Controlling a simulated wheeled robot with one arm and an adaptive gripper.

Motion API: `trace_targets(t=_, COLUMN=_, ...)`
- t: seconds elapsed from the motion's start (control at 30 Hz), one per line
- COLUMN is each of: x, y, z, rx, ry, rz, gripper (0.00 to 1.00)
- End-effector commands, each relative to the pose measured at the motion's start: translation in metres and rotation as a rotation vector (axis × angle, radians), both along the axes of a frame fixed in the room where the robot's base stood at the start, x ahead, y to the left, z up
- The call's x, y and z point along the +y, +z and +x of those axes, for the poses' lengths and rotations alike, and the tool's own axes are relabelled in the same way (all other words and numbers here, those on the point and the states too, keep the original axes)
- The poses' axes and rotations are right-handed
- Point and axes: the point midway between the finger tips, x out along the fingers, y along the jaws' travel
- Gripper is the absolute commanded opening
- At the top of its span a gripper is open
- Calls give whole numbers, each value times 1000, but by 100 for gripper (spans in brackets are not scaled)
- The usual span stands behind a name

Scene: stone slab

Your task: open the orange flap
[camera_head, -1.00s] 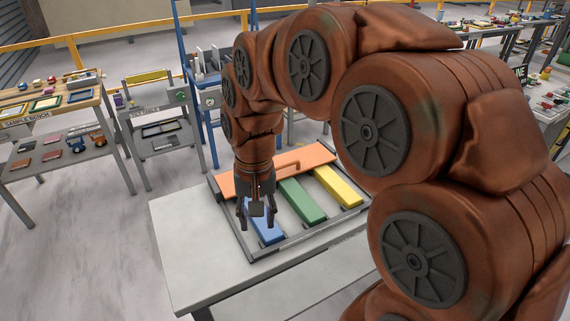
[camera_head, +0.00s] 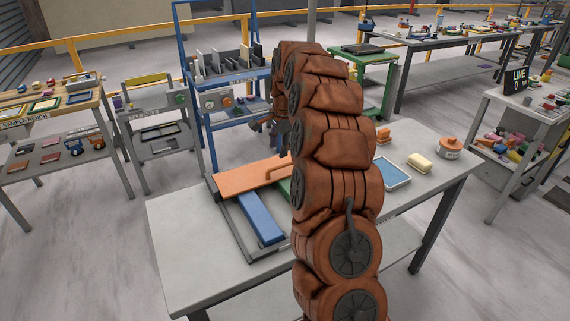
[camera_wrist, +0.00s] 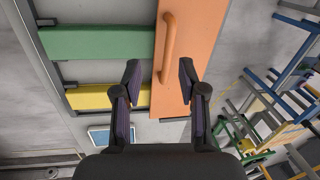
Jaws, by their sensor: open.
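The orange flap (camera_head: 243,178) lies flat along the back of a grey frame on the stone-topped table. Its bar handle (camera_head: 284,167) is partly hidden by my arm in the head view. In the wrist view the flap (camera_wrist: 200,50) and its handle (camera_wrist: 168,48) run upward in the picture. My gripper (camera_head: 270,126) is above and behind the flap, turned sideways. In the wrist view my gripper (camera_wrist: 158,78) is open and empty, with the handle's near end between the fingertips in the picture. Its distance from the handle is unclear.
A blue bar (camera_head: 261,219) and a green bar (camera_wrist: 98,43) lie in the frame, beside a yellow bar (camera_wrist: 110,96). A blue rack (camera_head: 225,85) stands behind.

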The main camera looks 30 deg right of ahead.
Motion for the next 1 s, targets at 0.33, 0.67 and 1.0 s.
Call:
trace_targets(t=0.33, x=-42, y=-20, z=16, rx=-18, ry=-146, rz=-5, gripper=41)
trace_targets(t=0.67, x=-41, y=-49, z=21, rx=-12, ry=-145, rz=-2, gripper=41)
trace_targets(t=1.0, x=-42, y=-91, z=30, rx=-17, ry=-145, rz=-3, gripper=41)
